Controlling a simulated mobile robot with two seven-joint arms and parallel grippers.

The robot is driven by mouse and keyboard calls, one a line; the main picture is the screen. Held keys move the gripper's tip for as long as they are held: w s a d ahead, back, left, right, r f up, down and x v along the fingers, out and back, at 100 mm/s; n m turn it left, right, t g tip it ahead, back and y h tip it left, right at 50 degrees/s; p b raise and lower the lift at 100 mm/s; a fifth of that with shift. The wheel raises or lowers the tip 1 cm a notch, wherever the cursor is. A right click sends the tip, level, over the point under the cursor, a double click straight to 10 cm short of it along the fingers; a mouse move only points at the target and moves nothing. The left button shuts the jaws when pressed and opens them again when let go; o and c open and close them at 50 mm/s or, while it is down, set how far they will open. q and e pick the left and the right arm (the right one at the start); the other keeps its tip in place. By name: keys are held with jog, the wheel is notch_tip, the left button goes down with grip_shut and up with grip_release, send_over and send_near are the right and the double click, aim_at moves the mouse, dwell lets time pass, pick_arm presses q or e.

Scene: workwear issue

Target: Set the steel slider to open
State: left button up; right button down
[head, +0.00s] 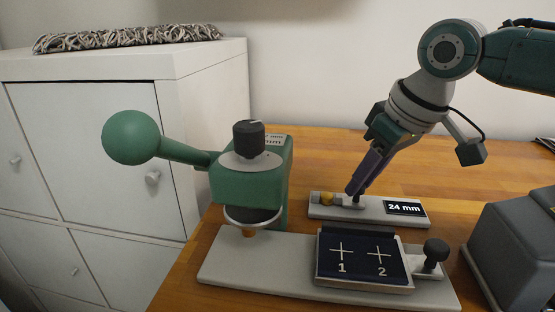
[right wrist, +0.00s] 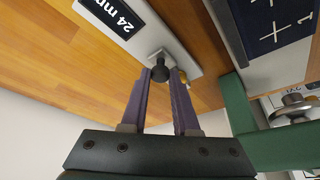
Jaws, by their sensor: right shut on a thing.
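A grey rail (head: 375,210) with a "24 mm" label lies on the wooden table behind the green press. A small steel slider with a black knob (right wrist: 160,73) sits on it, beside a yellow knob (head: 327,199). My right gripper (head: 354,190) comes down on the rail. Its purple fingers are shut on the black knob, one on each side, in the right wrist view (right wrist: 161,76). In the head view the fingers mostly hide the knob. Another black knob (head: 435,250) stands on a steel piece at the right end of the press base. My left gripper is out of view.
The green press (head: 250,180) has a long lever with a ball (head: 131,137) at left. A dark plate (head: 345,240) marked 1 and 2 sits on its pale base (head: 240,270). A grey box (head: 515,245) stands at right. Wood behind the rail is clear.

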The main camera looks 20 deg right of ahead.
jog(key=shift+s+d+r+p, duration=0.15)
jog(key=shift+s+d+p, duration=0.5)
jog(key=shift+d+p, duration=0.25)
jog(key=shift+d, duration=0.15)
jog(key=c, duration=1.1)
grip_release()
jog(key=o, duration=0.4)
jog(key=shift+s+r, duration=0.1)
jog(key=shift+r, duration=0.05)
jog(key=p+v, duration=0.1)
jog(key=v, duration=0.8)
jog(key=shift+s+r, duration=0.1)
jog(key=shift+r, duration=0.05)
